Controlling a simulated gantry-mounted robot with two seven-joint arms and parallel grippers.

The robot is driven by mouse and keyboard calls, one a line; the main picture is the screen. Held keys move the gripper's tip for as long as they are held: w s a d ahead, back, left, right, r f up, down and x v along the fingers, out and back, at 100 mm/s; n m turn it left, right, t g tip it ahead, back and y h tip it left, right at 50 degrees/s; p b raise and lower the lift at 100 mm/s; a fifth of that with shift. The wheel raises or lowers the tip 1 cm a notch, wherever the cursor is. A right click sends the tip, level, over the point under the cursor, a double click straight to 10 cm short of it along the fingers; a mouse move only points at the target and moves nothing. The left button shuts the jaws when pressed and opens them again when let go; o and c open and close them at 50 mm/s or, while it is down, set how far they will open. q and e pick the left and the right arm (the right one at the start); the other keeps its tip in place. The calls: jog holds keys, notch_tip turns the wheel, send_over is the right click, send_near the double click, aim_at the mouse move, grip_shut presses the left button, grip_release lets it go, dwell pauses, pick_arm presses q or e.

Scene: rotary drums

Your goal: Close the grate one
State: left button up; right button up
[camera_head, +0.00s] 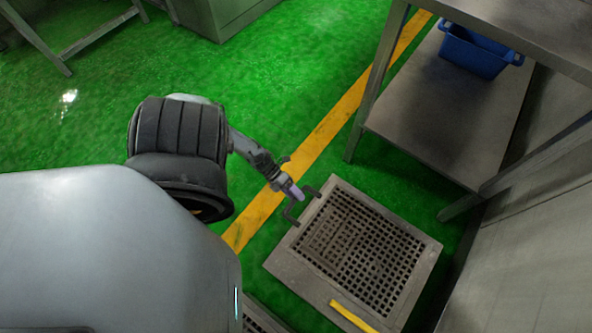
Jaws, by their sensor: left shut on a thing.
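A square metal grate (425,262) with a dark mesh of square holes and a pale frame shows at the lower right of the head view. Whether it lies flat or is tilted up is hard to tell from this angle. A dark handle (290,213) stands out from its upper left edge. My left gripper (292,192) is at this handle, its fingers shut on it. My own arm and body hide much of the left and lower left. My right gripper is not in view.
A yellow bar (352,317) lies at the grate's lower edge. Part of another grating (262,319) shows at the bottom. A metal shelf table (430,115) with a blue bin (474,55) stands beyond, by the wall. Green floor with a yellow line (325,130) is clear.

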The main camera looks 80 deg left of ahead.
pick_arm(q)
jog(key=shift+s+f, duration=0.15)
jog(key=shift+s, duration=0.25)
jog(key=p+v, duration=0.4)
jog(key=v, duration=0.6)
jog(key=shift+a+r, duration=0.35)
jog(key=shift+r, duration=0.05)
jog(key=shift+w, duration=0.15)
